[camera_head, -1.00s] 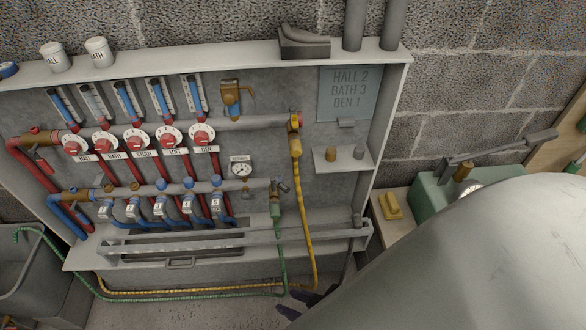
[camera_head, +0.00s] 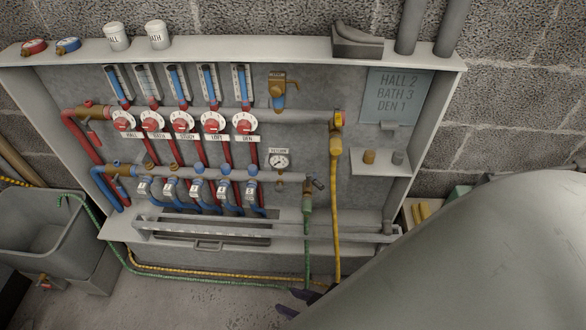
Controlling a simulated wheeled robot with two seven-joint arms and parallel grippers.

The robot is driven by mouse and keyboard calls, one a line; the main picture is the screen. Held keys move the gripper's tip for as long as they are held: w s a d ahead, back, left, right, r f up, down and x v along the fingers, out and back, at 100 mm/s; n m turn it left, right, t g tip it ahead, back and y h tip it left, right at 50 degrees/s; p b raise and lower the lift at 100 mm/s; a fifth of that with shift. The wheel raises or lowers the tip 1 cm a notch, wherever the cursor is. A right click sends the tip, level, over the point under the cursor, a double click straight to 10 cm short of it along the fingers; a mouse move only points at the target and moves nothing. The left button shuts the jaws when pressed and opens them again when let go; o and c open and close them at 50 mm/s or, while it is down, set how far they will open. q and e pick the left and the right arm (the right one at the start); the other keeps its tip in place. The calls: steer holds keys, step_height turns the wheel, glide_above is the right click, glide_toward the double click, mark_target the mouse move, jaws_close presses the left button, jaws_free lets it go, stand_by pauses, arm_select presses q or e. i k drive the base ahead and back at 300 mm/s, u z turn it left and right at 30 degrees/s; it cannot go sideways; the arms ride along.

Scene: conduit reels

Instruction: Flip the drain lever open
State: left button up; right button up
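A small dark lever (camera_head: 315,184) sits at the right end of the lower, blue-valved manifold, above a green hose fitting (camera_head: 307,203); it looks like the drain lever, and its exact angle is hard to tell. My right arm comes in from the lower right, and its large pale link hides much of that corner. My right gripper (camera_head: 296,302), with dark fingers, is low at the bottom edge, well below the lever. Its fingers look apart with nothing between them, partly hidden by the arm. My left gripper is not in view.
A yellow hose (camera_head: 335,230) hangs just right of the green one. A grey rail (camera_head: 260,230) runs along the cabinet's lower front. A small shelf (camera_head: 380,163) juts out at right. A grey sink (camera_head: 50,235) with a brass tap stands at left.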

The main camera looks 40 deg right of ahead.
mark_target(320, 186)
steer(key=u, duration=0.9)
steer(key=k, duration=1.05)
steer(key=z, duration=1.05)
steer(key=i, duration=0.5)
steer(key=z, duration=0.05)
